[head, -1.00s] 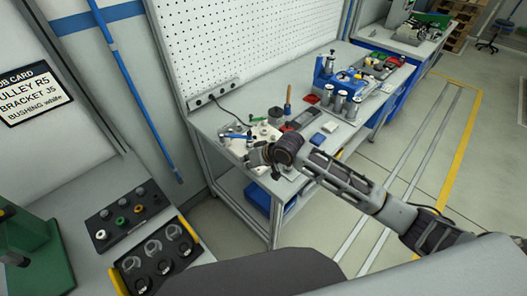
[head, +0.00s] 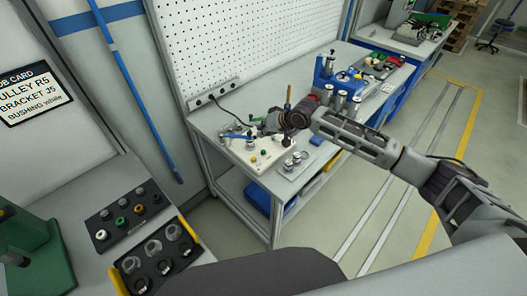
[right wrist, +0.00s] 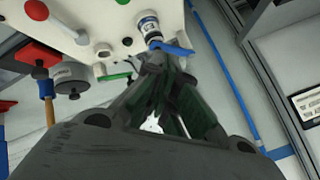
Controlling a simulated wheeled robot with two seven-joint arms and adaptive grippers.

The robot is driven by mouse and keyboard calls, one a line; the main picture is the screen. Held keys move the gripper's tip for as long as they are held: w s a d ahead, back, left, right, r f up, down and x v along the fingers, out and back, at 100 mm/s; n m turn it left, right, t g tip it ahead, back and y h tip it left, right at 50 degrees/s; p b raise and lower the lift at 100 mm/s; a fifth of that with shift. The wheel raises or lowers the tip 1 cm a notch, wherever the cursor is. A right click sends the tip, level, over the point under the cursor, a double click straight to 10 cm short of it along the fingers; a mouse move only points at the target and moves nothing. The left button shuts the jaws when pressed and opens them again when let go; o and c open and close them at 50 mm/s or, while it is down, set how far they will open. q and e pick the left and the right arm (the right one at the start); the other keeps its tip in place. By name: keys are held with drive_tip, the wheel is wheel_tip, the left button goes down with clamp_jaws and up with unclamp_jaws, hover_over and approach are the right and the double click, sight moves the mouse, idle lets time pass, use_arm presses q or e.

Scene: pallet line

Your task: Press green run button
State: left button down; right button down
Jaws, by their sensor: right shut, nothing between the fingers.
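A white panel (head: 262,158) with small knobs and buttons lies on the workbench in the head view. I cannot tell which green part is the run button. My right gripper (head: 270,122) is shut and empty over the panel's back edge. In the right wrist view its fingertips (right wrist: 165,65) are close to a blue lever (right wrist: 172,48). My left gripper is out of view.
A blue holder (head: 325,75) and metal cylinders (head: 340,103) stand on the bench to the right. A pegboard (head: 245,45) rises behind. A black tray (head: 128,217) with coloured round parts lies front left. The floor to the right is clear.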

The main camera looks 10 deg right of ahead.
drive_tip(key=shift+w+d+r+m, duration=0.3)
drive_tip(key=shift+w+d+r, duration=0.15)
drive_tip(key=shift+w+d, duration=0.2)
drive_tip(key=shift+f, duration=0.25)
drive_tip(key=b, duration=0.7)
hover_over(265, 151)
drive_tip(key=shift+w+d+f, duration=0.1)
drive_tip(key=shift+w+f, duration=0.1)
drive_tip(key=shift+f, duration=1.25)
drive_tip(key=shift+w+f, duration=0.15)
drive_tip(key=shift+f, duration=1.25)
drive_tip(key=shift+f+b, duration=0.3)
drive_tip(key=shift+f, duration=1)
